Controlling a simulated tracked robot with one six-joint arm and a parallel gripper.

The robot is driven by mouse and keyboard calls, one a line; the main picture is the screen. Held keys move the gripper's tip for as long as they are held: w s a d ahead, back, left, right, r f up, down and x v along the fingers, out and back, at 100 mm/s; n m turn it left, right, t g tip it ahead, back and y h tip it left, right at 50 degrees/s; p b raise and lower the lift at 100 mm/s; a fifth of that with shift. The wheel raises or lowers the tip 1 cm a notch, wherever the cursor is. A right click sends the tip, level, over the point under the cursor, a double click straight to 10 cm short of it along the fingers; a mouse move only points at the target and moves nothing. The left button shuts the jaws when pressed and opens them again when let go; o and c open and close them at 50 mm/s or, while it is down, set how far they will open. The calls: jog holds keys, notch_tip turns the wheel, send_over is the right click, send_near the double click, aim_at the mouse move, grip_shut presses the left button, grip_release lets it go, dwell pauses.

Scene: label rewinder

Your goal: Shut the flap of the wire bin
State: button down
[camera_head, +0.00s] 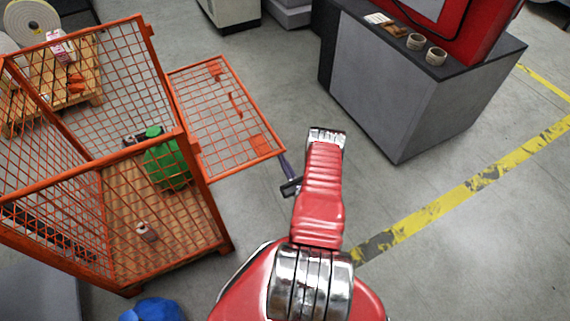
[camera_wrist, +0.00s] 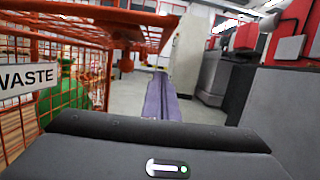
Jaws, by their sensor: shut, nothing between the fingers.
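The orange wire bin (camera_head: 110,215) stands at the left in the head view. Its mesh flap (camera_head: 215,120) is open and sticks out to the right from the bin's side. My gripper (camera_head: 286,160) is shut and empty at the flap's outer near corner; I cannot tell whether it touches the frame. In the wrist view my shut purple-grey fingers (camera_wrist: 160,95) point forward, with the flap (camera_wrist: 95,15) above them. The bin's mesh wall (camera_wrist: 90,65) is on the left there, with a WASTE sign (camera_wrist: 27,80).
A green object (camera_head: 167,158) and a small roll (camera_head: 147,232) are inside the bin. A grey cabinet (camera_head: 400,90) with a red machine stands at the right. A blue object (camera_head: 152,309) is at the bottom.

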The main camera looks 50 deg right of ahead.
aim_at(276, 141)
jog(key=shift+w+d+r, duration=0.4)
jog(key=shift+w+r, duration=0.55)
jog(key=shift+w, duration=0.05)
jog(key=shift+w+d+r, duration=0.35)
jog(key=shift+w+r, duration=0.55)
jog(key=shift+w, duration=0.05)
jog(key=shift+w+d+r, duration=0.4)
jog(key=shift+w+r, duration=0.55)
jog(key=shift+w, duration=0.05)
jog(key=shift+r, duration=0.1)
